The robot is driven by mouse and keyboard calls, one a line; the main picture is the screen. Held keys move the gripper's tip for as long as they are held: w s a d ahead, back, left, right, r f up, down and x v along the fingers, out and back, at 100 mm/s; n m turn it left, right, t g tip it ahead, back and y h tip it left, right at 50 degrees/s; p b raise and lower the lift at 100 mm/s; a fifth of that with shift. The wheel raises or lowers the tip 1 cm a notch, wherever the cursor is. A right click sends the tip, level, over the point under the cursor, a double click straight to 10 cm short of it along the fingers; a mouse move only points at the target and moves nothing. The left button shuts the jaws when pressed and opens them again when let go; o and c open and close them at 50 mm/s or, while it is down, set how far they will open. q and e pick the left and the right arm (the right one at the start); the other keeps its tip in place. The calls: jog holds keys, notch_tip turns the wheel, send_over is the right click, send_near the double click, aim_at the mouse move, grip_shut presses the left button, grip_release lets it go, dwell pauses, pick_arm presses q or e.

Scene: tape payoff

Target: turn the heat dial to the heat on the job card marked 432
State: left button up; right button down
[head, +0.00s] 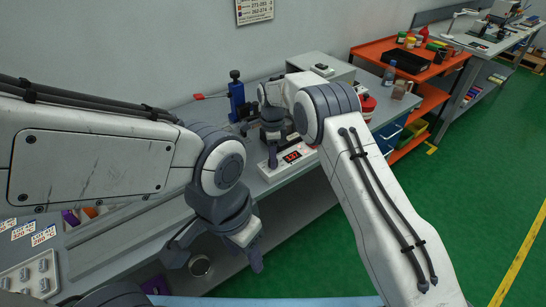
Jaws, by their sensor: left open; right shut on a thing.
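A white control box with a lit red display (292,156) sits on the bench; its digits are too small to read surely. My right gripper (272,160) points down at the box's left part, shut on what appears to be the heat dial, which its fingers hide. Job cards lie at the bench's lower left; the nearest card (43,236) seems to read 395 °C and the one beside it (23,230) 320 °C. Their lot numbers are too small to read surely. My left gripper (215,260) is open and empty in front of the bench edge.
A blue upright device (237,98) stands behind the box. A grey cabinet (325,70) and a red-and-white item (367,104) are behind and right. A tray of grey parts (30,278) lies at lower left. An orange shelf cart (425,75) stands right; green floor is free.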

jog(key=shift+w+d+r, duration=0.1)
jog(key=shift+w+r, duration=0.15)
jog(key=shift+w, duration=0.05)
jog(key=c, duration=0.5)
grip_release()
jog(key=shift+o, duration=0.2)
jog(key=shift+s+f, duration=0.1)
jog(key=shift+f, duration=0.05)
notch_tip(320, 180, up, 10)
jog(key=b, duration=0.1)
jog(key=shift+w+r, duration=0.25)
